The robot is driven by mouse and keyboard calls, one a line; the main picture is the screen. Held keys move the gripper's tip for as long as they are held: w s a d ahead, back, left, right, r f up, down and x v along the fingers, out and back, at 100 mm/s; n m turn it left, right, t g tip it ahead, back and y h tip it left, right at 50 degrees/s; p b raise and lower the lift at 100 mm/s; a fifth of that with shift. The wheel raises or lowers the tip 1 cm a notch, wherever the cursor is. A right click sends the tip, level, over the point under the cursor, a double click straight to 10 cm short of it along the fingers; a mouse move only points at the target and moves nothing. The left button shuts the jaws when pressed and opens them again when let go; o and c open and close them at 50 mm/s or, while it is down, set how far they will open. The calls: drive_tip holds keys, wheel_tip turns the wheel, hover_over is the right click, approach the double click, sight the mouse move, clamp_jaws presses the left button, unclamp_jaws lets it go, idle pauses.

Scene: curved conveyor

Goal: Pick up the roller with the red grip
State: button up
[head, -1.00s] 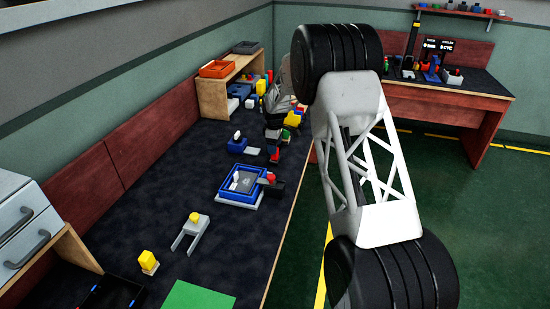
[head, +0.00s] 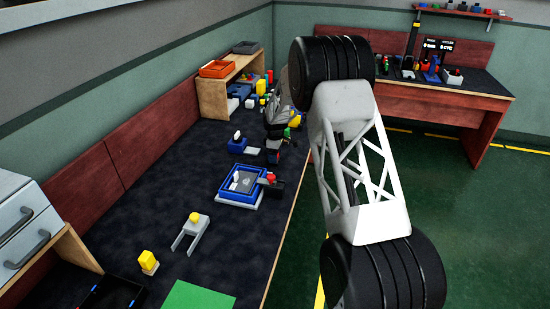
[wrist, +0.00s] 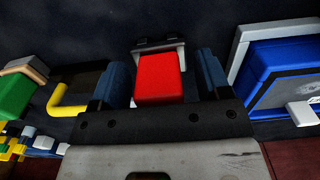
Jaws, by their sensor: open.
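The roller's red grip (wrist: 158,80) shows in the wrist view between the two blue-grey fingers of my gripper (wrist: 160,82). A grey frame and a dark roller part (wrist: 158,45) are just beyond the grip. The fingers are open, one on each side of the grip, and a gap shows beside it. In the head view my gripper (head: 275,143) is small and low over the right edge of the dark table, beyond the blue tray. The roller is mostly hidden there by my gripper.
The blue tray (wrist: 262,75) stands close on the right in the wrist view, and also shows in the head view (head: 222,196). A yellow bent piece (wrist: 70,100) and a green block (wrist: 14,97) lie close on the left. A wooden shelf (head: 215,95) stands farther back.

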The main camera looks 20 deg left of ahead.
drive_tip(key=c, duration=1.1)
drive_tip(key=shift+r, duration=0.15)
drive_tip(key=shift+c, duration=0.2)
wheel_tip(320, 180, up, 10)
drive_tip(key=shift+f, duration=0.1)
idle(0.3)
drive_tip(key=o, duration=0.5)
drive_tip(key=shift+c, duration=1.4)
drive_tip(key=s+a, duration=0.3)
drive_tip(key=s, duration=0.5)
drive_tip(key=s+a+r, duration=0.1)
drive_tip(key=s+a, duration=0.2)
drive_tip(key=s, duration=0.6)
drive_tip(key=shift+r, duration=0.25)
